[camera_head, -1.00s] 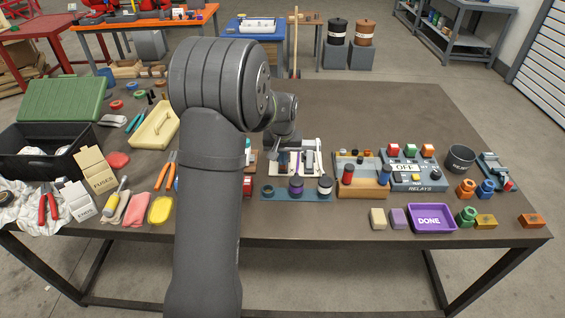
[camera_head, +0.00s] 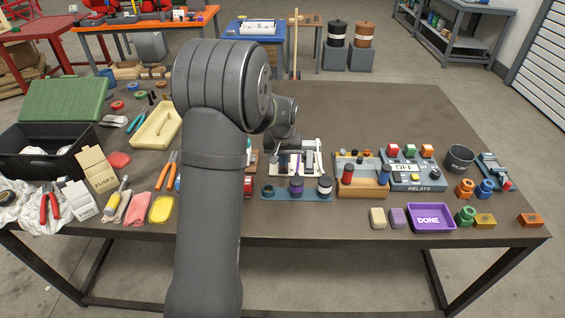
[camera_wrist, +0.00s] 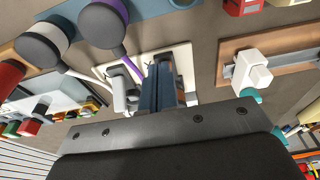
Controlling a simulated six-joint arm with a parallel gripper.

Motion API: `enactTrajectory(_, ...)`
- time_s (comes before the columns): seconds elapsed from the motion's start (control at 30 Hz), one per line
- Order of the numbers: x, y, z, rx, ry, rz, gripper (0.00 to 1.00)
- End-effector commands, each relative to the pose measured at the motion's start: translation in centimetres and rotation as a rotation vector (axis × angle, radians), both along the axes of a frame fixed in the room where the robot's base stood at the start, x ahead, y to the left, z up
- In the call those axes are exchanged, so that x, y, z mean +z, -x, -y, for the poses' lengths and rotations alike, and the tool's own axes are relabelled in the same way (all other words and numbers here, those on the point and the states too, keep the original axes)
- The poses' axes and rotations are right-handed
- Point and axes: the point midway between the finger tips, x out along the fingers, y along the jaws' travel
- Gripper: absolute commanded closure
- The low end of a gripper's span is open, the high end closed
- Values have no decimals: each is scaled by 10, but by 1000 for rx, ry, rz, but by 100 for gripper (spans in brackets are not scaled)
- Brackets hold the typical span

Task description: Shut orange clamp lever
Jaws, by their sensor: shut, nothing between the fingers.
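I cannot make out an orange clamp lever in either current view. A pale plate (camera_head: 322,170) with small upright clamp-like parts stands at mid-table, partly hidden by my arm. In the wrist view the plate (camera_wrist: 150,56) lies beyond my gripper (camera_wrist: 163,68), with a pale grey handle (camera_wrist: 118,92) just left of the fingers and a thin purple strip (camera_wrist: 131,66) beside it. My gripper is shut and empty, its fingertips over or against the plate's parts. I cannot tell whether they touch.
A wooden block with a red cylinder (camera_head: 347,174) and the relay box (camera_head: 405,178) stand to the right. A purple DONE tray (camera_head: 432,218) is at front right. Bare table lies behind.

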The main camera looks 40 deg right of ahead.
Motion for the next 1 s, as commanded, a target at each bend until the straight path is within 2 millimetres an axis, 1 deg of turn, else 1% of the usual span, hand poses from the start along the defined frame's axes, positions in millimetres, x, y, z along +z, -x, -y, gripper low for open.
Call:
enactTrajectory(0.03, -23, 3, -5, 3, -23, -18, 100)
enactTrajectory(1.0, -23, -16, 19, 1, -30, -29, 100)
